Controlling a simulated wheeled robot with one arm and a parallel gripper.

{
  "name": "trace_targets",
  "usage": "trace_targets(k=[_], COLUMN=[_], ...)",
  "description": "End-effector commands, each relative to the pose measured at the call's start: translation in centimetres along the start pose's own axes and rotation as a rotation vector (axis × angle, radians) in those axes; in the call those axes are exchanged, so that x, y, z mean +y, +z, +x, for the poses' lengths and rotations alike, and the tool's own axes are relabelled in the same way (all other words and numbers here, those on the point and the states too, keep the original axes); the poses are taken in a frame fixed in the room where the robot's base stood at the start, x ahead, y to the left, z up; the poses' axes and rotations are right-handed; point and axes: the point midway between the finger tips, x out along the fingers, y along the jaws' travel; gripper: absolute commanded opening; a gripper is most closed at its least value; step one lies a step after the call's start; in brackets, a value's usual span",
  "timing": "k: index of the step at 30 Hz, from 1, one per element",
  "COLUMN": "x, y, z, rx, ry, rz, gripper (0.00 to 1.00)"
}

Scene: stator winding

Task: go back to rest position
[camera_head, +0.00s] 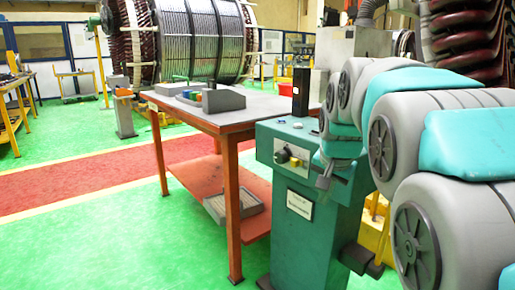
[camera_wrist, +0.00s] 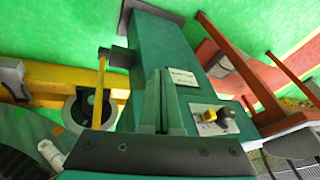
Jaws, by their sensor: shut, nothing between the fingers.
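My gripper (camera_wrist: 160,75) shows in the wrist view as two narrow dark green fingers side by side, shut and empty. Behind them is a teal machine cabinet (camera_wrist: 150,48) with a white label and a panel with a yellow knob (camera_wrist: 210,115). In the head view, my grey and teal arm fills the right side and bends down in front of the same cabinet (camera_head: 310,240). The gripper end is hard to make out there, close to the cabinet's control panel (camera_head: 291,158). A black upright block (camera_head: 301,91) stands on the cabinet top.
An orange-framed table (camera_head: 229,190) with a grey top stands left of the cabinet, bearing a grey holder (camera_head: 212,99). A tray (camera_head: 236,203) lies on its lower shelf. A large stator (camera_head: 190,38) stands behind. Open green floor (camera_head: 90,235) lies at the left.

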Motion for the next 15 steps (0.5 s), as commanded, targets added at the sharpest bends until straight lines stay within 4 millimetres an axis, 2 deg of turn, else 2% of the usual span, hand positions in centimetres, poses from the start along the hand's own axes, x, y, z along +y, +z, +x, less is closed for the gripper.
trace_targets(k=[1,5,15], x=[1.6,5.5,16.1], y=[2.6,8.7,25.4], z=[0.4,1.4,3.1], rx=[-0.040,-0.138,-0.420], ry=[0.021,0.070,0.148], rz=[-0.037,-0.147,-0.457], gripper=[0.00,0.00,0.00])
